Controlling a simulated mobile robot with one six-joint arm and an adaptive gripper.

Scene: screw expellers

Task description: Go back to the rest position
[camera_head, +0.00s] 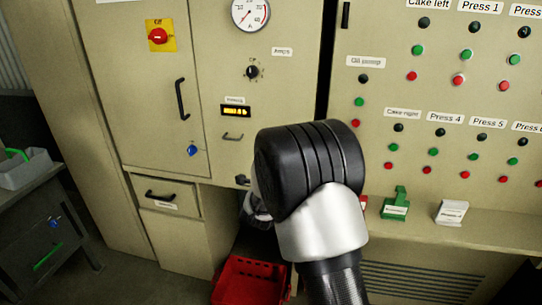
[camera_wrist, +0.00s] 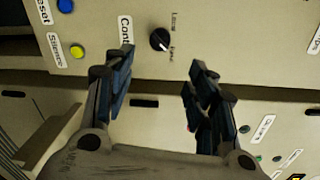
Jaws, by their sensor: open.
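My gripper (camera_wrist: 161,62) is open and empty in the wrist view, its two dark fingers apart. Between and beyond the fingertips is a beige panel with a black selector knob (camera_wrist: 160,40). The fingers appear clear of the knob, though the exact gap cannot be told. In the head view my arm rises from the bottom centre and its black joint housing hides most of the gripper. Only a dark piece of it shows left of the arm, in front of the cabinet.
A beige control cabinet (camera_head: 150,100) with a gauge (camera_head: 250,13) fills the background. A red crate (camera_head: 250,283) stands below; a grey table (camera_head: 45,225) is left.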

